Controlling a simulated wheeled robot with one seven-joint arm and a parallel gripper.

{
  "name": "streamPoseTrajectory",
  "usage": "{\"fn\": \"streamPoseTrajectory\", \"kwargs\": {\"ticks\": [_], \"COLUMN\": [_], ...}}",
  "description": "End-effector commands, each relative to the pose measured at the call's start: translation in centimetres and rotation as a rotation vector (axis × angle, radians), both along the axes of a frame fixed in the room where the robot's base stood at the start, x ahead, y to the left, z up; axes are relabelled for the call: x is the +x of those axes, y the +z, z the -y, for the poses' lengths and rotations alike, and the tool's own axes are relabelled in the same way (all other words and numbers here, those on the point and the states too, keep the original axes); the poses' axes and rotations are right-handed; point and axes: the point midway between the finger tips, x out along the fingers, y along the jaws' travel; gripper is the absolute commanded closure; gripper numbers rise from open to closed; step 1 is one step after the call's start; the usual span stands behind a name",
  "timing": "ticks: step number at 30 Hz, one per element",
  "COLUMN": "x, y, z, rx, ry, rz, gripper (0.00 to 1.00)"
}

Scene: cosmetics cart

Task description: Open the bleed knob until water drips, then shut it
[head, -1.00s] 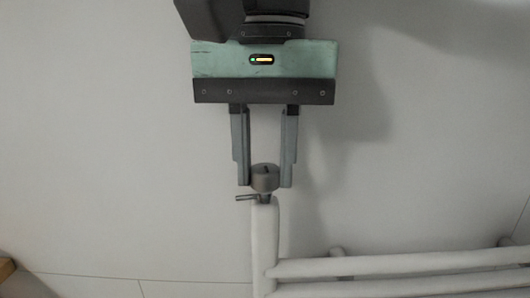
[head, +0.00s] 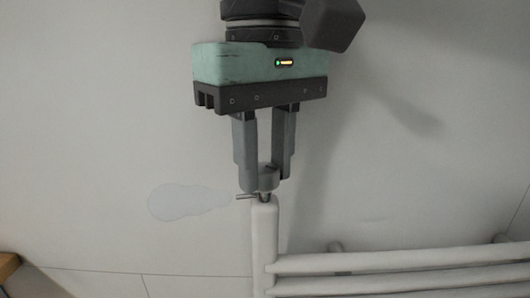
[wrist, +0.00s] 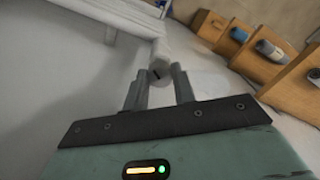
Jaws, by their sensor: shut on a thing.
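The bleed knob (head: 268,176) is a small grey metal cylinder on top of the white radiator's upright tube (head: 264,235). My gripper (head: 265,183) comes down from above, turned a little about its upright axis, and is shut on the knob with a finger on each side. A thin metal spout (head: 244,196) points left just below the knob. A pale, translucent plume (head: 188,201) spreads left from the spout's tip. No separate drops are clear. In the wrist view the knob (wrist: 161,68), with a dark slot in its top, shows between my fingertips (wrist: 158,80).
White horizontal radiator bars (head: 400,262) run right, below the knob. A plain pale wall (head: 120,110) stands behind. A wooden edge (head: 8,265) shows at the lower left. The wrist view shows wooden holders (wrist: 240,35) at the upper right, some with bottle-like items.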

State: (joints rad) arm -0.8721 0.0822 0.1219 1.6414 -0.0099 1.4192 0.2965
Motion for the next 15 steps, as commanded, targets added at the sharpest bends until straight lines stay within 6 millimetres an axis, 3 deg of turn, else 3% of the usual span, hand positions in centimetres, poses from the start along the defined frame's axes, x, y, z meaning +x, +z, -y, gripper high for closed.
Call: {"fn": "streamPoseTrajectory", "kwargs": {"ticks": [15], "x": [0.05], "y": [0.11], "z": [-0.02], "rx": [0.002], "ry": [0.044], "rz": [0.002], "gripper": [0.96]}}
